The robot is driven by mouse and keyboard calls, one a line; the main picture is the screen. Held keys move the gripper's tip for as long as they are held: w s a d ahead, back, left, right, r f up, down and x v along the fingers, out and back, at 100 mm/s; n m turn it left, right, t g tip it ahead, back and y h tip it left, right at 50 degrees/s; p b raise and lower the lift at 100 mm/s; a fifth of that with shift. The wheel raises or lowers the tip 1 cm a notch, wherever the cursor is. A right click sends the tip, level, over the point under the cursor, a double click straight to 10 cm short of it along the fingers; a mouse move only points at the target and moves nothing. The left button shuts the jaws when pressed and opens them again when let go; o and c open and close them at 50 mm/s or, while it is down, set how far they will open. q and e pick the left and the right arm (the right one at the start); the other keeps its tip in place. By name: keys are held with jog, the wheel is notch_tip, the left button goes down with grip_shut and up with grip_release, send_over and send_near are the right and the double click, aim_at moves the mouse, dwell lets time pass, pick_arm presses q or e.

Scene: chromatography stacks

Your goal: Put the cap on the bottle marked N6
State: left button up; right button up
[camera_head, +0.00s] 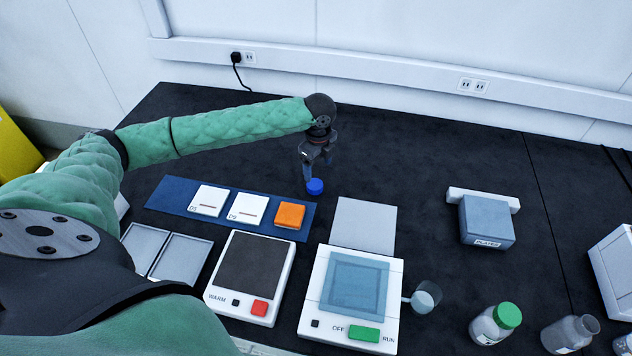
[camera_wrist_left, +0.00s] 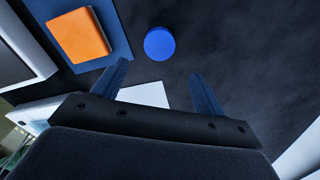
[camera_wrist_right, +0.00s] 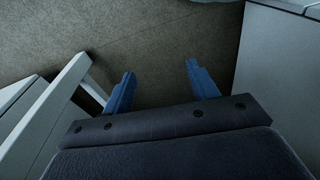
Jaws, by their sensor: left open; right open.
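A round blue cap (camera_head: 315,187) lies on the black bench, just right of the blue mat. My left gripper (camera_head: 318,171) is open above the cap, with nothing between its fingers. In the left wrist view the cap (camera_wrist_left: 159,43) shows just beyond the fingertips, roughly centred between them. A clear bottle without a cap (camera_head: 569,335) stands at the front right, and a green-capped bottle (camera_head: 494,324) stands to its left. I cannot read N6 on any bottle. My right gripper (camera_wrist_right: 160,69) is open and empty in the right wrist view; the head view does not show it.
The blue mat (camera_head: 165,194) carries two white tiles and an orange block (camera_head: 289,215). Two white devices (camera_head: 254,277) (camera_head: 350,300), a small beaker (camera_head: 425,297) and a blue-grey PLATER box (camera_head: 486,221) stand on the bench. The bench centre, behind the PLATER box, is clear.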

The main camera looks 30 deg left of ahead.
aim_at(315, 184)
pick_arm(q)
jog(key=shift+f+p, duration=0.3)
jog(key=shift+f, duration=1)
pick_arm(e)
jog(key=shift+s+d+f, duration=0.1)
jog(key=shift+d+f, duration=0.1)
jog(key=shift+f, duration=0.85)
pick_arm(q)
jog(key=shift+f, duration=0.15)
jog(key=f+p, duration=0.1)
jog(key=f, duration=0.1)
jog(key=a+f+p, duration=0.1)
jog(key=f, duration=0.1)
jog(key=shift+p, duration=0.3)
jog(key=shift+f, duration=0.45)
pick_arm(e)
notch_tip(315, 184, down, 6)
jog(key=s+d, duration=0.1)
jog(key=shift+s+d+t, duration=0.15)
jog(key=shift+d+t, duration=0.15)
